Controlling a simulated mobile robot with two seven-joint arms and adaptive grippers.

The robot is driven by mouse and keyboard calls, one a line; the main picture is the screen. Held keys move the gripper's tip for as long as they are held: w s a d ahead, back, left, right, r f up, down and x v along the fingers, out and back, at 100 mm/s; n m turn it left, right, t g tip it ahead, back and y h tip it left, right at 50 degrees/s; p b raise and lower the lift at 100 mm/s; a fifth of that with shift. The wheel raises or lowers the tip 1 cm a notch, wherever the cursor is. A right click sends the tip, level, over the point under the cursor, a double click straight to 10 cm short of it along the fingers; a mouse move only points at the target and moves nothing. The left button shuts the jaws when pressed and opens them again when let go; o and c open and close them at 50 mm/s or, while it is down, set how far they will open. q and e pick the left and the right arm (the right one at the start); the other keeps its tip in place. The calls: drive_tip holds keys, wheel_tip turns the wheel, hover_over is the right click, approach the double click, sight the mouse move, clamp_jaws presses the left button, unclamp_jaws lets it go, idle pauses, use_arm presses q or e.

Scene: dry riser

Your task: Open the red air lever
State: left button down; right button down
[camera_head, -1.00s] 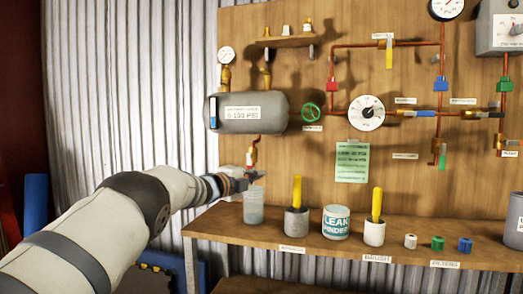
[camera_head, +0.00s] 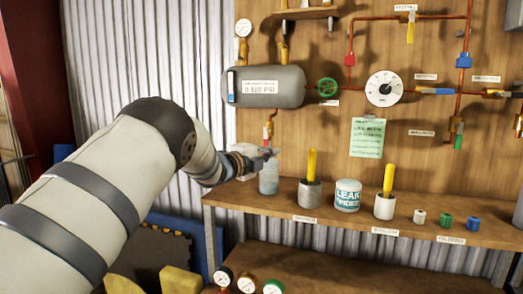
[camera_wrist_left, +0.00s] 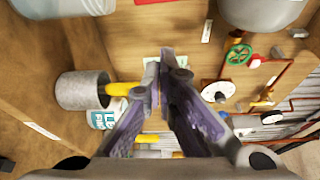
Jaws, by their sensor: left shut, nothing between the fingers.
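A small red-handled valve (camera_head: 268,131) hangs below the grey tank (camera_head: 270,87) in the head view. A red piece (camera_head: 350,59) also sits on the vertical copper pipe right of the tank; I cannot tell which of the two is the air lever. My left gripper (camera_head: 273,154) is in front of the board, just below the hanging valve and above the clear cup (camera_head: 269,181), and appears apart from both. In the left wrist view my left gripper (camera_wrist_left: 165,58) has its fingers together with nothing between them. My right gripper is not in view.
A green handwheel (camera_head: 327,87) and a white dial (camera_head: 384,88) are on the board. Gauges (camera_head: 246,285) lie low down.

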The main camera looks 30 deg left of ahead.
use_arm(q)
drive_tip(key=s, duration=0.3)
drive_tip(key=shift+s+f, duration=0.15)
drive_tip(key=shift+s, duration=0.25)
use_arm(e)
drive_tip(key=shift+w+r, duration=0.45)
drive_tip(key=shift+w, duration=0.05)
